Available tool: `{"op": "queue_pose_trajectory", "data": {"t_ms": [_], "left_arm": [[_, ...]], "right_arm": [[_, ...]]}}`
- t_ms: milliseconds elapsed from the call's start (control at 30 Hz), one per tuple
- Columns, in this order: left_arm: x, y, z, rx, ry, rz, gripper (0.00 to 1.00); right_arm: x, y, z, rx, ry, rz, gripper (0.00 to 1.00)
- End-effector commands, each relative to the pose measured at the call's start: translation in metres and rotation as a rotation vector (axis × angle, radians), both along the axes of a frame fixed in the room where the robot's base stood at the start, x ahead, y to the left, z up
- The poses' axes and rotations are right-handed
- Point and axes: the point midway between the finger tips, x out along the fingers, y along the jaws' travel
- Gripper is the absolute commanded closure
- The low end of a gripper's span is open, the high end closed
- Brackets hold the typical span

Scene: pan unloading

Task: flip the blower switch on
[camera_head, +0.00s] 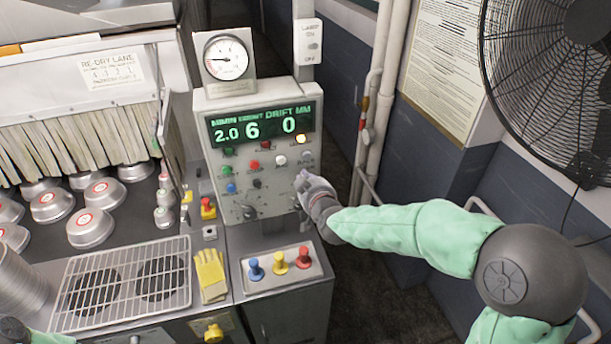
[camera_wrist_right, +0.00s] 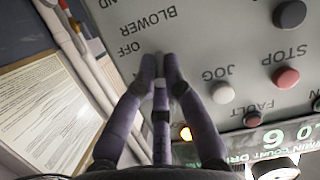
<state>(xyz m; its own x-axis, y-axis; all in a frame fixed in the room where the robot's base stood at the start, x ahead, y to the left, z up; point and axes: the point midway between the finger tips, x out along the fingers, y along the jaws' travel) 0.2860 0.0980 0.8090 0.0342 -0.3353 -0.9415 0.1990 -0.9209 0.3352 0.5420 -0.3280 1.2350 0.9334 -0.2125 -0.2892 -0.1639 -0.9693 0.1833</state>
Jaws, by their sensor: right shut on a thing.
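The control panel (camera_head: 262,150) stands in the middle of the head view, with a lit display and several coloured buttons. My right gripper (camera_head: 304,183) is at the panel's right edge, below the lit orange lamp. In the right wrist view, its fingers (camera_wrist_right: 160,72) are closed together at the panel face, beside the upside-down BLOWER label (camera_wrist_right: 155,18) and OFF label (camera_wrist_right: 131,47). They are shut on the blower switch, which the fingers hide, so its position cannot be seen. My left gripper is not in view; a bit of my left arm shows at the lower left corner.
A gauge (camera_head: 226,58) sits on top of the panel. A box with blue, yellow and red knobs (camera_head: 280,263) is below it. Pipes (camera_head: 376,110) and a large fan (camera_head: 555,75) are to the right. A wire rack (camera_head: 122,285) and pans are on the left.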

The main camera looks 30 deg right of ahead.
Motion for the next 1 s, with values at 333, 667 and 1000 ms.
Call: {"op": "queue_pose_trajectory", "data": {"t_ms": [333, 667, 1000], "left_arm": [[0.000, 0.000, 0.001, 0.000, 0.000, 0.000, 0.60], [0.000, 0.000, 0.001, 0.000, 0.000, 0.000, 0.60], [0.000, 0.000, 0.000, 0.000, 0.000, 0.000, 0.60]], "right_arm": [[0.002, -0.002, 0.006, -0.003, -0.011, -0.003, 1.00], [0.001, -0.001, 0.003, -0.002, -0.005, -0.002, 0.66], [-0.015, 0.003, 0.007, 0.001, -0.005, -0.002, 0.66]]}}
